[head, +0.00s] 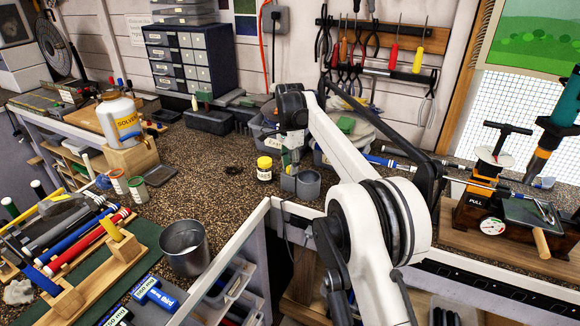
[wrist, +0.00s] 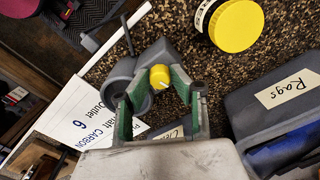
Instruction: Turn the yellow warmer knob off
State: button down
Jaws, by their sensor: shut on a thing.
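The yellow warmer knob (wrist: 160,76) shows in the wrist view, with a small pale pointer mark on its face. My gripper (wrist: 158,90) is shut on it, its green-padded fingers at the knob's two sides. The knob sits on the grey warmer (wrist: 150,58), which has a round cup beside the left finger. In the head view the grey warmer (head: 308,184) stands on the speckled bench near its inner corner. My gripper (head: 290,158) points down over it there.
A jar with a yellow lid (head: 264,168) stands left of the warmer. The rags bin (head: 264,134) is behind my gripper. A metal cup (head: 184,247) stands at the front left. A clamp station (head: 485,200) is at the right. The bench left of the jar is mostly clear.

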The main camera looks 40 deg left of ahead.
jog(key=c, duration=1.5)
grip_release()
jog(key=shift+r, duration=0.1)
jog(key=shift+r, duration=3.7)
